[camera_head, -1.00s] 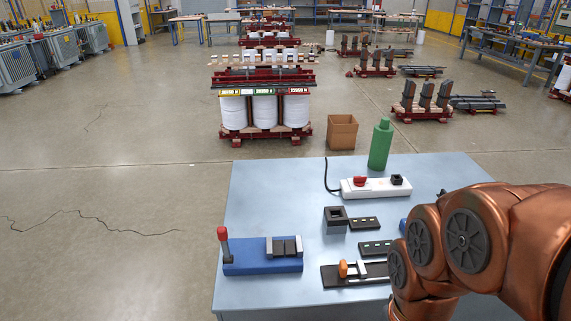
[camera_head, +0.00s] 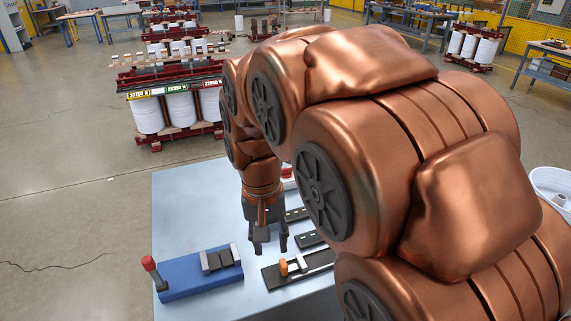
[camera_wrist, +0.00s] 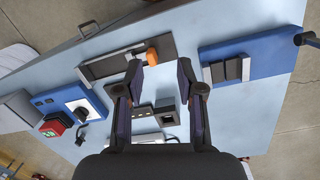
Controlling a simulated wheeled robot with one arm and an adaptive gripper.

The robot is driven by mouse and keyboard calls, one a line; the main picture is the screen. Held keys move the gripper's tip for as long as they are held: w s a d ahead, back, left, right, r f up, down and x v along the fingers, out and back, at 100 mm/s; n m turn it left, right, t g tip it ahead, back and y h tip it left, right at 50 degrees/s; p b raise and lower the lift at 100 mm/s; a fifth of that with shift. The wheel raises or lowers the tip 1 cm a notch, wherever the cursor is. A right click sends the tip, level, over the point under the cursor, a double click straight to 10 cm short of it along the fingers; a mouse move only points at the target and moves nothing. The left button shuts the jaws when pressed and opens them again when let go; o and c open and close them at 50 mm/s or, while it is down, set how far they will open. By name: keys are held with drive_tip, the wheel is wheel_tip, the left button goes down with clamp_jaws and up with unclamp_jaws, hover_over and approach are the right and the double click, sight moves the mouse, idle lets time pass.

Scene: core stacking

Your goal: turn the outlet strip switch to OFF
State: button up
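The white outlet strip (camera_head: 288,184) is mostly hidden behind my arm in the head view. A small patch of white and red shows just right of the arm, and the switch position cannot be read. In the wrist view, a white piece (camera_wrist: 150,137) that looks like the strip shows just above the gripper body, mostly covered. My gripper (camera_head: 270,247) hangs over the table, pointing down, in front of the strip. In the wrist view its two fingers (camera_wrist: 158,76) are apart with nothing between them.
A black slide fixture with an orange knob (camera_head: 283,268) and a blue base with a red-tipped lever (camera_head: 200,273) lie near the gripper. A black square socket block (camera_wrist: 168,117) lies beneath it. A blue box with a black knob (camera_wrist: 83,107) is at the left in the wrist view.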

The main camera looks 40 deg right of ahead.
drive_tip(key=w+d+r+m+p, duration=0.1)
drive_tip(key=w+d+r+m, duration=0.1)
drive_tip(key=w+d+m, duration=0.45)
drive_tip(key=m+t+p, duration=0.1)
drive_tip(key=m+p, duration=0.3)
drive_tip(key=m, duration=0.4)
hover_over(286, 168)
drive_tip(key=f, duration=0.5)
drive_tip(key=shift+s+a, duration=0.25)
drive_tip(key=shift+a, duration=0.05)
drive_tip(key=shift+w+d+f, duration=0.25)
drive_tip(key=shift+d, duration=0.05)
drive_tip(key=shift+f+p, duration=1.8)
drive_tip(key=shift+f, duration=2.05)
drive_tip(key=shift+c, duration=0.4)
clamp_jaws()
